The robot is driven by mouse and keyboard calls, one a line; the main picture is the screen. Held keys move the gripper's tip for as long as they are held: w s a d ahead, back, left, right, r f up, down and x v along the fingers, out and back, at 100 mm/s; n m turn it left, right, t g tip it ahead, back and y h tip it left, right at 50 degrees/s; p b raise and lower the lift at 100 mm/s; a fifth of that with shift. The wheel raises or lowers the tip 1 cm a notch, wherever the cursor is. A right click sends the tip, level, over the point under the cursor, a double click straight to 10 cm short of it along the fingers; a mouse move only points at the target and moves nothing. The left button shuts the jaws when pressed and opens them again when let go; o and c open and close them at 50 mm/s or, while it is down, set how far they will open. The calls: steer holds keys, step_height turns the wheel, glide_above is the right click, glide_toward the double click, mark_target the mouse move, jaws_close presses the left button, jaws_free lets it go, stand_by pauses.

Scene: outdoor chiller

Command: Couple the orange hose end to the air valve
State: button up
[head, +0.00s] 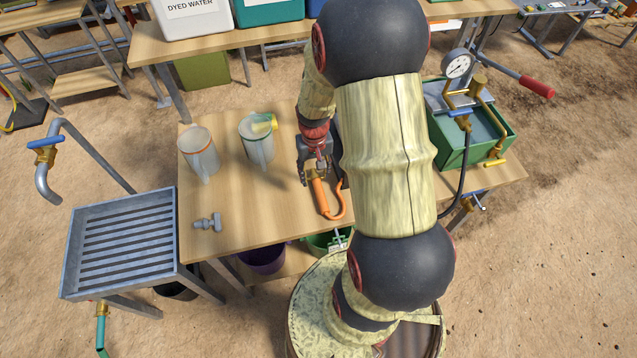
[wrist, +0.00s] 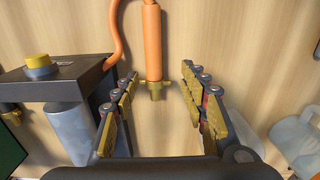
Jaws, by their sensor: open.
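The orange hose end (head: 318,196) is a straight orange grip with a brass tip, lying over the wooden table with its thin hose curling away. It also shows in the wrist view (wrist: 152,45). My gripper (head: 317,172) is open above the table at the brass end. In the wrist view, the brass tip lies between my open fingers (wrist: 160,76), with a gap on both sides. A dark box with a yellow knob (wrist: 40,68) stands left of the fingers; the orange hose runs to it. I cannot tell which part is the air valve; my arm hides much there.
Two grey pitchers (head: 200,155) (head: 257,148) and a small grey tap piece (head: 208,222) are on the table's left. A slatted metal tray (head: 122,245) adjoins it. A green tank with a gauge (head: 457,66) stands right. The table's front middle is clear.

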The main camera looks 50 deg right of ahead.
mark_target(319, 188)
steer(key=f, duration=0.2)
steer(key=f+b, duration=0.1)
steer(key=f, duration=0.2)
steer(key=s+f, duration=0.1)
steer(key=f, duration=0.2)
steer(key=shift+d+f, duration=0.15)
steer(key=shift+d, duration=0.2)
steer(key=shift+s, duration=0.1)
steer(key=shift+c, duration=1.3)
jaws_close()
